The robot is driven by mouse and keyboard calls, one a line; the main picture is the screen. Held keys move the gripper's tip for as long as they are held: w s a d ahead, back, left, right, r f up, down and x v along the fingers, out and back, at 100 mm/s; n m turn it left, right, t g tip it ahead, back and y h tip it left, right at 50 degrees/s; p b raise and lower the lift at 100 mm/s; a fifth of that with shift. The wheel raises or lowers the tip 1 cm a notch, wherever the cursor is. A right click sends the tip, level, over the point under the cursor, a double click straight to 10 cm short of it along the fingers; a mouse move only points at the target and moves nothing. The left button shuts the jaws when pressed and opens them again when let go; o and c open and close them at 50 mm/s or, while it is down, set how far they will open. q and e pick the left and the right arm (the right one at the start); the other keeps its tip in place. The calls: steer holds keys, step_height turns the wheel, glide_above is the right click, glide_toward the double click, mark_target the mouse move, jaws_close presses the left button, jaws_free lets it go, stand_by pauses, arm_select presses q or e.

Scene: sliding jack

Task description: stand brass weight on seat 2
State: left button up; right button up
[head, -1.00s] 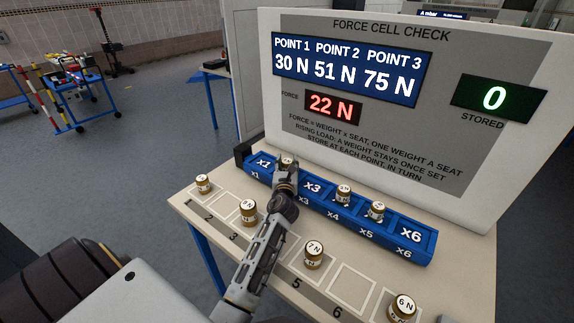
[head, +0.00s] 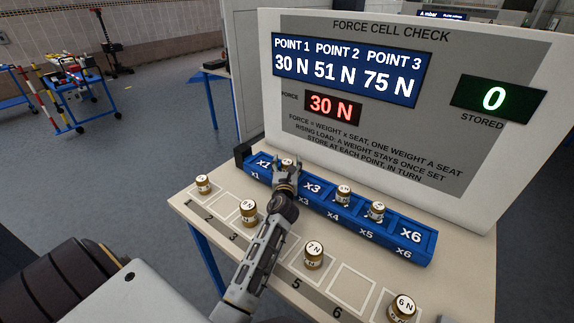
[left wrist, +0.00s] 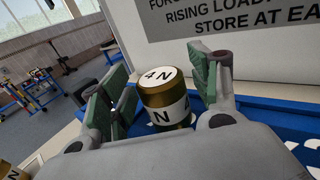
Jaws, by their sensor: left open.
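The brass weight (left wrist: 163,100), marked 4 N, stands upright between the fingers of my left gripper (left wrist: 163,85) in the left wrist view. The fingers are open, with a gap visible at its left side. In the head view the weight (head: 288,162) shows just behind my left gripper (head: 287,174), at the place between the x1 and x3 seats of the blue seat rail (head: 412,236). The seat 2 label is hidden by my gripper and arm. The red force display (head: 333,107) reads 30 N. My right gripper is not in view.
Brass weights stand on the x4 seat (head: 344,193) and x5 seat (head: 376,210); x1, x3 and x6 look empty. More stand on the table in front, including a 7 N weight (head: 313,254) and a 6 N weight (head: 402,308). The panel (head: 470,190) rises behind the rail.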

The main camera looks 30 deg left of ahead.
arm_select(q)
steer(key=shift+s+d+f, duration=0.15)
steer(key=shift+s+d, duration=0.15)
steer(key=shift+s, duration=0.25)
steer(key=shift+v, duration=0.8)
steer(key=v, duration=0.3)
steer(key=shift+s+d, duration=0.1)
steer(key=shift+b+v, duration=0.55)
steer(key=shift+v, duration=2.3)
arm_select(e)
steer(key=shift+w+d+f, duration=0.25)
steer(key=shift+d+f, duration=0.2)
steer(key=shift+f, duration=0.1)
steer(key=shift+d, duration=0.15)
arm_select(q)
steer(key=shift+r, duration=0.25)
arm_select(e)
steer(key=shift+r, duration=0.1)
